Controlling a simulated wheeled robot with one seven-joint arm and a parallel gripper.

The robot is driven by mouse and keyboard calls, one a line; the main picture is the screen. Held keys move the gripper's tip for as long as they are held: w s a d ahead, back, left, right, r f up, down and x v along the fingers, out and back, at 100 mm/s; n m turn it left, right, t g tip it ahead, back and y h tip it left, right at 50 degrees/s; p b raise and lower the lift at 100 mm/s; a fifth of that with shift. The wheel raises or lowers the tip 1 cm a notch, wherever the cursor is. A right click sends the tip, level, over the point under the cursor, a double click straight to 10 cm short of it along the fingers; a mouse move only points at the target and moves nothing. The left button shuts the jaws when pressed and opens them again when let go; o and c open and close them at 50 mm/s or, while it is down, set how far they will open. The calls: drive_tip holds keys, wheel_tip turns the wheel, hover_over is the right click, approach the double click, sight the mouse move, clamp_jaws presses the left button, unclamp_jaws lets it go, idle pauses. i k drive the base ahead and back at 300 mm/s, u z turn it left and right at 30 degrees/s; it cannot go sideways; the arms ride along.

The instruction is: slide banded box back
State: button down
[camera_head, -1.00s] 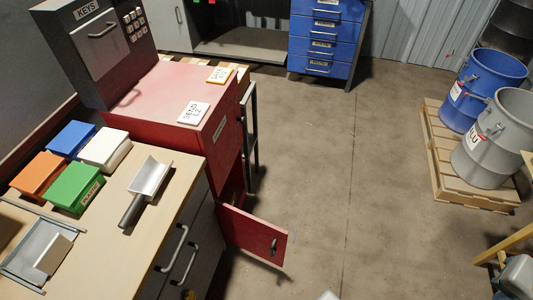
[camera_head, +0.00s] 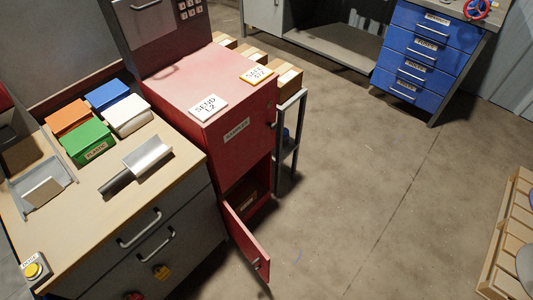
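I cannot make out a band on any box. Tan boxes stand in a row behind the red cabinet (camera_head: 205,85); the nearest one (camera_head: 287,80) sits at the cabinet's right, on top of a grey metal stand (camera_head: 291,125). Inside the cabinet's open lower compartment is a dark, labelled thing (camera_head: 246,200), too shadowed to tell what it is. My gripper is not in view.
The cabinet's lower door (camera_head: 248,243) hangs open over the floor. A wooden bench (camera_head: 100,215) at left holds coloured boxes and a metal scoop (camera_head: 148,158). Blue drawers (camera_head: 420,55) stand at the back. A pallet (camera_head: 508,245) is at right. The middle floor is clear.

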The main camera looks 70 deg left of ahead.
sight(242, 194)
drive_tip(key=u, duration=2.95)
drive_tip(key=i, duration=0.5)
drive_tip(key=k, duration=0.5)
drive_tip(key=u, duration=2.85)
drive_tip(key=k, duration=1)
drive_tip(key=z, duration=0.5)
